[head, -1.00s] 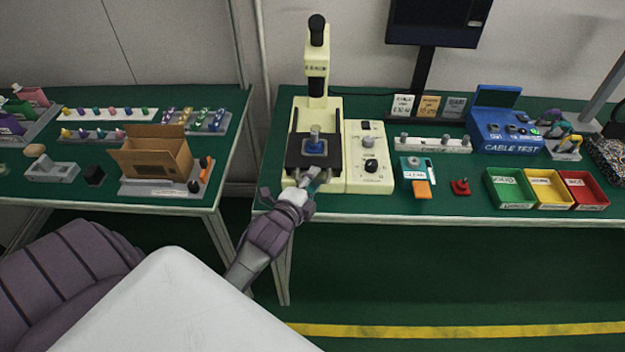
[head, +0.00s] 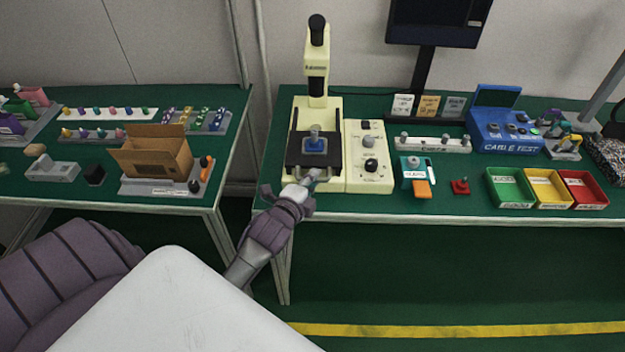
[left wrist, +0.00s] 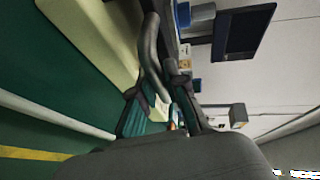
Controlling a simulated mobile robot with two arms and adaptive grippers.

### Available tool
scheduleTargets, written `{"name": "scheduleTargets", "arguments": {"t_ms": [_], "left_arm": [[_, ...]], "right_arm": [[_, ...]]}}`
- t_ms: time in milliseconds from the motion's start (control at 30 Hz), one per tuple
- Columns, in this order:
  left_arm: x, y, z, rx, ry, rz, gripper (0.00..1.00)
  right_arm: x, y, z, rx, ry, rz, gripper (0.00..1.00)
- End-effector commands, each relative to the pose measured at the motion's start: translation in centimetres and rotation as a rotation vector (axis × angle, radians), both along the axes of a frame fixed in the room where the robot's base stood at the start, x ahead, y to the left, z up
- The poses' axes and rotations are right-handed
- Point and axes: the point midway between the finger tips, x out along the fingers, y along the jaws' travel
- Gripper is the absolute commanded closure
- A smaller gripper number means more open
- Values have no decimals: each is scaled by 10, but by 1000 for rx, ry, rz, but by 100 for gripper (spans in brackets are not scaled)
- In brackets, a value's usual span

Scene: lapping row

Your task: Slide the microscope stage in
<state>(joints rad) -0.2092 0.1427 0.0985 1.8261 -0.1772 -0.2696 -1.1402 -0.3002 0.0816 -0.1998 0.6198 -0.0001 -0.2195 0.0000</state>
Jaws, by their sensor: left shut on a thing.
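The cream microscope (head: 317,86) stands at the left end of the right-hand green bench. Its dark sliding stage (head: 300,159) sits low in front of the column and carries a blue fixture (head: 315,147) with a grey metal part upright on it. My left gripper (head: 310,181) is at the front of the stage, shut on the stage handle; the fingers hide much of the handle. In the left wrist view a grey curved bar (left wrist: 150,48) runs down to between the fingers of my left gripper (left wrist: 160,100). My right gripper is not in view.
A cream control box (head: 369,160) with knobs adjoins the microscope on the right. Farther right are a teal cleaning box (head: 414,168), a red button (head: 460,186) and green, yellow and red trays (head: 547,189). A gap separates the left bench, which holds a cardboard box (head: 155,156).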

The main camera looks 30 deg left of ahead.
Motion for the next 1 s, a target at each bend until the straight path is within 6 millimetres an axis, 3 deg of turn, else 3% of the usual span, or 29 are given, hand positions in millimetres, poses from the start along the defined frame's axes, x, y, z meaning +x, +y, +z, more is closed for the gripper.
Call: {"name": "scheduleTargets", "arguments": {"t_ms": [400, 833, 867, 1000], "left_arm": [[84, 51, 0, 3, -2, -2, 100], [94, 58, 2, 1, -2, 2, 100], [94, 59, 2, 1, -2, 2, 82], [94, 58, 2, 1, -2, 1, 61]], "right_arm": [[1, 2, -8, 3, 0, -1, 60], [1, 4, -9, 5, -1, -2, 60], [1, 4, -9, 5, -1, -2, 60], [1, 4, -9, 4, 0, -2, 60]]}}
